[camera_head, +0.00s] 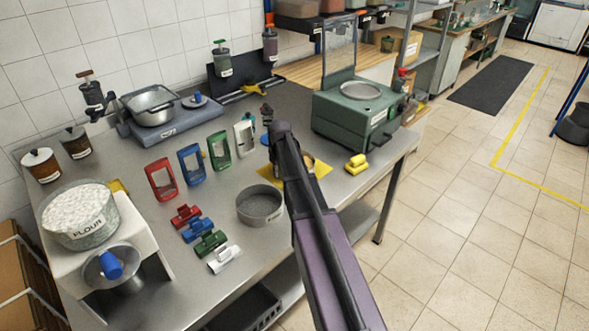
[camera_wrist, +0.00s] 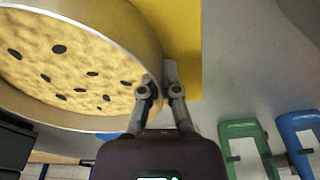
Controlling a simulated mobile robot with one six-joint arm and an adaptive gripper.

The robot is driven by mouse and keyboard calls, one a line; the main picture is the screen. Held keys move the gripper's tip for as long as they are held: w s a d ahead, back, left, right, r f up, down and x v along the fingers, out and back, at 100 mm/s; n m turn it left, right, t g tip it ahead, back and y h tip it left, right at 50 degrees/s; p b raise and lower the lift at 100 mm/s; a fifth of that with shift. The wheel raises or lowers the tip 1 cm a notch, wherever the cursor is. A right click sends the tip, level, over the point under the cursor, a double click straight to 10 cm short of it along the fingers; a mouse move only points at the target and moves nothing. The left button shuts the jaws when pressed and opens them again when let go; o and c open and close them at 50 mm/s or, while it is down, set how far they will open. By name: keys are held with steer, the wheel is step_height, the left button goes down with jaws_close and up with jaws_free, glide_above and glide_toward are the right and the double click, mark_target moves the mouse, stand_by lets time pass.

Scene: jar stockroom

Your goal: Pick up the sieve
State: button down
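A round, metal-rimmed vessel, which I take for the sieve (camera_head: 308,163), is at the yellow mat on the steel table, largely hidden by my arm in the head view. In the wrist view the sieve (camera_wrist: 150,38) fills the upper left, with a yellowish grainy mass and dark specks inside. My gripper (camera_wrist: 160,78) is at its rim, one finger over the wall and the other just outside. The fingertips are close together and look shut on the wall. Whether the sieve is lifted cannot be told.
A grey round pan (camera_head: 261,206) stands left of my arm. A green machine (camera_head: 356,110) and yellow blocks (camera_head: 356,164) are to the right.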

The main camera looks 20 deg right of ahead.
steer(key=shift+r, duration=0.15)
step_height(320, 180, up, 10)
steer(key=p, duration=1)
steer(key=shift+s+f, duration=0.15)
steer(key=shift+f, duration=0.05)
stand_by(0.9)
